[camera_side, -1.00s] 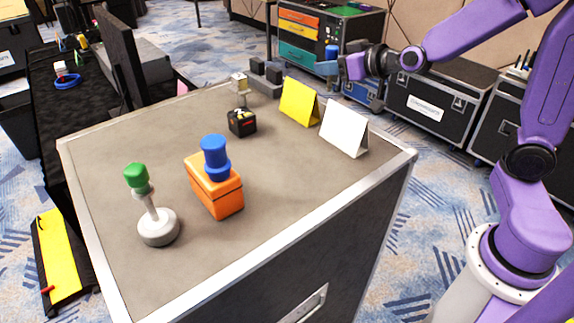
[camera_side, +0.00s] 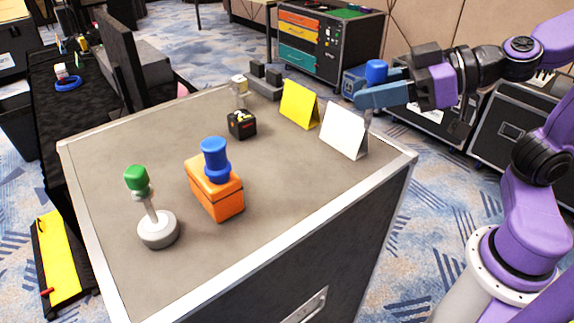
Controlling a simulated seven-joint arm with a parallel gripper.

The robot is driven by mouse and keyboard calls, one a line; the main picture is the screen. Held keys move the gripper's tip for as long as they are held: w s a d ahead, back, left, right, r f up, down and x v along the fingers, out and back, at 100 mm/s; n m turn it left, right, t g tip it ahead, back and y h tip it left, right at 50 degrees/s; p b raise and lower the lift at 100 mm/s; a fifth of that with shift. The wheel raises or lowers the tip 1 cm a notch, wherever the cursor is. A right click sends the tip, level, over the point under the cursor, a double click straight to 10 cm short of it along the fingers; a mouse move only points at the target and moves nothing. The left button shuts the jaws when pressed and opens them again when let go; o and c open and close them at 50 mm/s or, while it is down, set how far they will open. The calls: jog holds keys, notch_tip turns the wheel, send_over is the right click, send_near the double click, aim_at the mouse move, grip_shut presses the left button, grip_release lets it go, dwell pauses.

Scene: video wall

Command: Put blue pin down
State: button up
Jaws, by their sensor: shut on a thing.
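My gripper (camera_side: 376,95), with blue-grey fingers, is at the upper right, above the back right corner of the case top. It is shut on a blue pin (camera_side: 376,71). The pin's round blue head stands above the fingers, and a small grey part shows below them near the white card. The fingers hide the pin's middle. Another blue pin-like piece (camera_side: 214,158) stands upright on an orange block (camera_side: 217,192) in the middle of the case top, apart from my gripper.
A green-topped grey pin on a round base (camera_side: 157,228) stands at front left. A black block (camera_side: 242,124), yellow card (camera_side: 299,104) and white card (camera_side: 343,131) stand toward the back. The case top (camera_side: 290,185) is clear at front right.

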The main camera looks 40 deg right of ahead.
jog(key=w+a+f, duration=0.2)
jog(key=w+f, duration=0.1)
jog(key=w, duration=0.1)
jog(key=w+a+f, duration=0.2)
jog(key=w+f, duration=0.2)
jog(key=w+a+f, duration=0.2)
jog(key=w+f, duration=0.1)
jog(key=w, duration=0.1)
jog(key=shift+w+a+f, duration=0.15)
jog(key=shift+f, duration=1.35)
jog(key=shift+f, duration=0.2)
jog(key=o, duration=1.1)
jog(key=shift+r, duration=0.1)
